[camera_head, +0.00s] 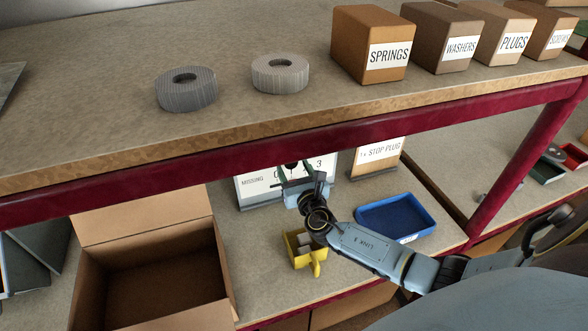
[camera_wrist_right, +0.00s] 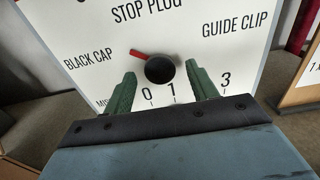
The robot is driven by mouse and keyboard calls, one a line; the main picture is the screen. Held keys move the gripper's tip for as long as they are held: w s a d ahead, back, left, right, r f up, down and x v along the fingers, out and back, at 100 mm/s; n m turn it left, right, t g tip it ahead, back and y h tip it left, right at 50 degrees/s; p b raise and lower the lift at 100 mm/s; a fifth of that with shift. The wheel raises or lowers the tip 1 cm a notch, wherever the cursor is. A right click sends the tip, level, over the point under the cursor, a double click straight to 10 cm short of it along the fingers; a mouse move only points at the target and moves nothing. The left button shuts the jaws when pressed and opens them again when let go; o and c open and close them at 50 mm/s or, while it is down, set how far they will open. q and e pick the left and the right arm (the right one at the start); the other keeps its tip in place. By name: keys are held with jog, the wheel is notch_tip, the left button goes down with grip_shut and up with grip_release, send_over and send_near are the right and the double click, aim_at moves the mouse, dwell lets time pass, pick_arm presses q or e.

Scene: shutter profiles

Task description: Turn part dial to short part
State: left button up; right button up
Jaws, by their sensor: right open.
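A white panel (camera_head: 251,184) stands under the shelf; my right arm partly covers it in the head view. In the right wrist view the panel (camera_wrist_right: 240,55) has a round black dial (camera_wrist_right: 160,70) with a red pointer (camera_wrist_right: 141,56). The pointer aims up and left, between the labels BLACK CAP and STOP PLUG. GUIDE CLIP is at upper right, and 0, 1 and 3 show below the dial. My right gripper (camera_wrist_right: 160,76) is open, its green fingers either side of the dial; I cannot tell whether they touch it. A label at lower left is mostly hidden. My left gripper is out of view.
The shelf (camera_head: 150,168) with its red beam overhangs the panel. A yellow bin (camera_head: 291,243) lies below my right wrist, a blue tray (camera_head: 397,214) to its right. An open cardboard box (camera_head: 92,232) stands at left.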

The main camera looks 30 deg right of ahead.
jog(key=shift+w+d, duration=0.1)
jog(key=shift+w, duration=0.2)
jog(key=c, duration=1)
